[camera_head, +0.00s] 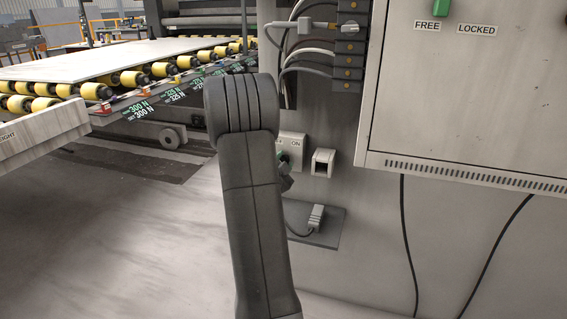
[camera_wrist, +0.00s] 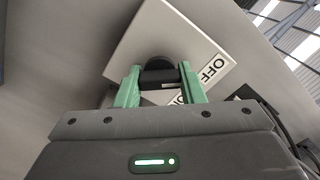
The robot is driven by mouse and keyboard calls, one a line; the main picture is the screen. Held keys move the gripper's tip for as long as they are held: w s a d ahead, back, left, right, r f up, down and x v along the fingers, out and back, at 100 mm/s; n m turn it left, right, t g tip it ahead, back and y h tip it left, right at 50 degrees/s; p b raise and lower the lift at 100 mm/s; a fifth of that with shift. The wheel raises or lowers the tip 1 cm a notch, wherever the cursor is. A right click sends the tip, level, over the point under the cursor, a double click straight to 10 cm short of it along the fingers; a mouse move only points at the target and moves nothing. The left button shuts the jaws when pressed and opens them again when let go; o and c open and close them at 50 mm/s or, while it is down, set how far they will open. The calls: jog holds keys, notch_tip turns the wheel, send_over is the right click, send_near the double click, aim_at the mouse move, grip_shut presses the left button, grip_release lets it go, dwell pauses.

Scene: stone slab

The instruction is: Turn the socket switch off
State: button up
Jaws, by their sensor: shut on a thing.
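The socket switch plate (camera_head: 299,138) is a pale panel on the grey wall, partly hidden behind my arm in the head view. Its ON label shows there; the other label is mostly covered. In the wrist view the plate (camera_wrist: 135,48) carries an OFF label (camera_wrist: 212,68) and a second label partly hidden by my fingers. A black switch knob (camera_wrist: 158,62) stands out from the plate. My gripper (camera_wrist: 159,84) has its two green fingers shut on the knob, one on each side. The knob's exact pointing direction is hard to tell.
A small white socket box (camera_head: 322,162) is right of the plate. Below, a plug (camera_head: 316,216) with cable lies on a shelf (camera_head: 333,231). A plug strip (camera_head: 348,60) hangs above. A large cabinet (camera_head: 467,85) fills the right; a roller conveyor (camera_head: 160,68) stands at left.

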jog(key=o, duration=1)
jog(key=shift+s, duration=0.1)
jog(key=p+v, duration=0.1)
jog(key=v, duration=1.2)
jog(key=shift+s+a, duration=0.15)
jog(key=shift+s, duration=0.15)
jog(key=shift+w, duration=0.1)
jog(key=b+x, duration=0.1)
jog(key=x, duration=1.2)
jog(key=shift+w+d, duration=0.2)
jog(key=shift+w, duration=0.15)
jog(key=shift+s, duration=0.1)
